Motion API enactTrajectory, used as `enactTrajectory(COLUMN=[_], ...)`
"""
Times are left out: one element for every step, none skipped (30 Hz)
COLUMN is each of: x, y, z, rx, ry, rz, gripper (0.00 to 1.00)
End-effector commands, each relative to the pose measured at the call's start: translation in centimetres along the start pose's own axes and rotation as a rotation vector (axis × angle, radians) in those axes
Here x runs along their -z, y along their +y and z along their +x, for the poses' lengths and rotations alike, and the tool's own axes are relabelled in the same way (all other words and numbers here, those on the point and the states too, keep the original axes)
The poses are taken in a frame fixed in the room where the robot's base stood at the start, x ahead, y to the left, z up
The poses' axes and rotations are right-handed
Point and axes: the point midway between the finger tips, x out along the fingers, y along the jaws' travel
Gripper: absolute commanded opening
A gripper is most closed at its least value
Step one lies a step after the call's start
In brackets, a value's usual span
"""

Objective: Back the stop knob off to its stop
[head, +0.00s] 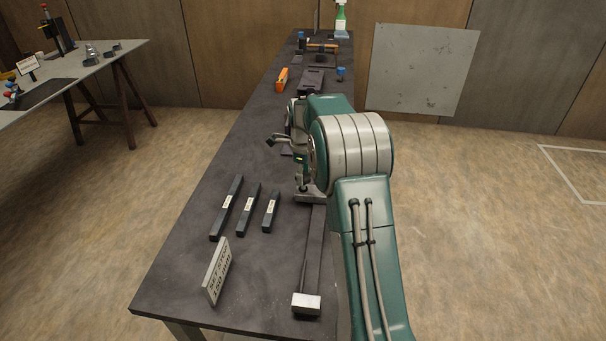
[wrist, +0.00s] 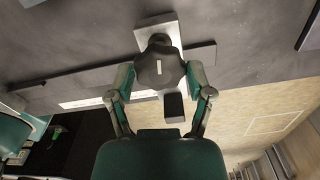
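The stop knob (wrist: 152,78) is dark and round with a short white mark on its face, in the middle of the wrist view. My gripper (wrist: 160,82) has one finger on each side of it, close to its edges; I cannot tell whether the pads press on it. A pale metal block (wrist: 157,22) shows behind the knob, and a dark rail (wrist: 70,87) with a white strip runs beside it. In the head view my arm hides the knob. The rail (head: 313,245) there runs toward a bright end block (head: 306,303) at the near bench end.
Three dark labelled bars (head: 226,207) lie left of the rail on the bench (head: 180,265). A sign (head: 217,272) stands near the front edge. An orange tool (head: 282,78) and several small items lie farther back. Another table (head: 105,65) stands at the left.

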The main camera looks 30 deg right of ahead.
Motion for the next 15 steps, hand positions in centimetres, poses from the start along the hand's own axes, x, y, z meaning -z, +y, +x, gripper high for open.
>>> enactTrajectory(x=[0.02, 0.02, 0.02, 0.01, 0.02, 0.01, 0.01, 0.00, 0.00, 0.00, 0.01, 0.01, 0.01, 0.01, 0.01], y=[0.03, 0.03, 0.03, 0.03, 0.03, 0.03, 0.03, 0.02, 0.03, 0.03, 0.03, 0.04, 0.04, 0.04, 0.05], z=[0.17, 0.18, 0.20, 0.22, 0.23, 0.25, 0.27, 0.30, 0.32, 0.33, 0.34, 0.35, 0.36, 0.37, 0.39], rx=[-0.002, -0.003, -0.003, -0.003, -0.003, -0.004, -0.004, -0.004, -0.005, -0.005, -0.005, -0.005, -0.005, -0.006, -0.006], ry=[0.001, 0.002, 0.002, 0.002, 0.002, 0.002, 0.002, 0.003, 0.003, 0.003, 0.003, 0.003, 0.003, 0.003, 0.003], rz=[0.000, 0.000, 0.000, 0.000, -0.001, -0.003, -0.006, -0.010, -0.017, -0.024, -0.032, -0.045, -0.058, -0.071, -0.093], gripper=[0.20, 0.20, 0.20, 0.20, 0.20, 0.20, 0.20, 0.20, 0.20, 0.20, 0.20, 0.20, 0.20, 0.20, 0.20])
